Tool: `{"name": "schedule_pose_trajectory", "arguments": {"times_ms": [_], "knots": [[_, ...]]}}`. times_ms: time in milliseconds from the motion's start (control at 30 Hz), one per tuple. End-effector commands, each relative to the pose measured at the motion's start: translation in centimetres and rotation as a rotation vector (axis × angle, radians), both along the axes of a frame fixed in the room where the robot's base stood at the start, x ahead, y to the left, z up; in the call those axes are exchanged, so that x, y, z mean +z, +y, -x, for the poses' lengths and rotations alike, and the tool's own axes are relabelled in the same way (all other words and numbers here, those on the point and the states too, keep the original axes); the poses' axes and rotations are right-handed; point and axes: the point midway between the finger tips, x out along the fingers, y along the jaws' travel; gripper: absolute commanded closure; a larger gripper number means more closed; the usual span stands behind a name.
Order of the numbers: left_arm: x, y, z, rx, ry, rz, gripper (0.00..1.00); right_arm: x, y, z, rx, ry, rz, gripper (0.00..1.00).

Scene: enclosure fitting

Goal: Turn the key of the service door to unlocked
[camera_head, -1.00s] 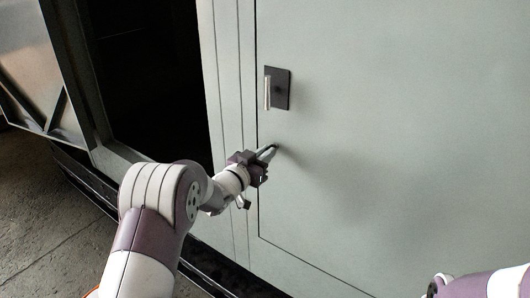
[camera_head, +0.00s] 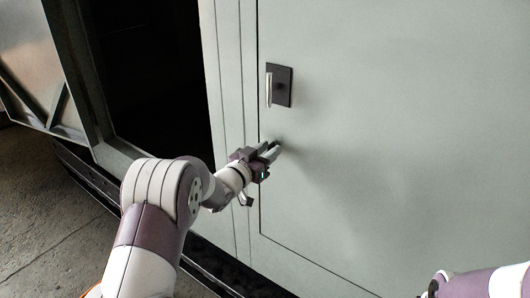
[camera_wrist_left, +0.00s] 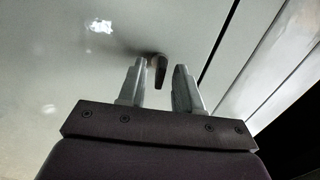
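The service door (camera_head: 400,120) is a large pale grey-green panel, and it is shut. Its key (camera_wrist_left: 160,68) is a small dark piece standing out from the door in the left wrist view. My left gripper (camera_head: 274,149) is at the door's left side, below the handle. In the left wrist view its two fingers (camera_wrist_left: 159,85) are apart, with the key in the gap and space on both sides. The fingers do not visibly touch the key. In the head view the gripper largely hides the key. My right gripper is not in view; only part of my right arm shows at lower right.
A handle on a dark plate (camera_head: 284,86) is above my left gripper. A dark opening (camera_head: 150,80) is to the left of the door, with an open panel (camera_head: 30,60) beyond it. The door face right of the gripper is clear.

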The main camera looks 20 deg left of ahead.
Motion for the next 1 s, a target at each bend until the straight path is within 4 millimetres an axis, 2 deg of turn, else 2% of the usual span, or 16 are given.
{"name": "schedule_pose_trajectory", "arguments": {"times_ms": [167, 400, 600, 733, 1000], "knots": [[-0.1, 0.7, 1.8, 0.002, 0.0, 0.0, 0.66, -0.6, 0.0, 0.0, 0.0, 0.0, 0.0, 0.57], [-0.2, 2.9, 7.7, 0.003, -0.001, -0.001, 0.66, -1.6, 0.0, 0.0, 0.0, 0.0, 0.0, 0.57], [-0.1, 4.1, 11.1, 0.002, -0.001, -0.001, 0.66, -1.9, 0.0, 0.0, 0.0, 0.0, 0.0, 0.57], [0.0, 4.3, 11.8, 0.0, -0.001, 0.0, 0.66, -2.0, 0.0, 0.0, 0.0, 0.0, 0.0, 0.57], [0.0, 4.3, 11.8, -0.001, -0.001, 0.0, 0.66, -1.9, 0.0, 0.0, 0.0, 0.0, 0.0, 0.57]]}}
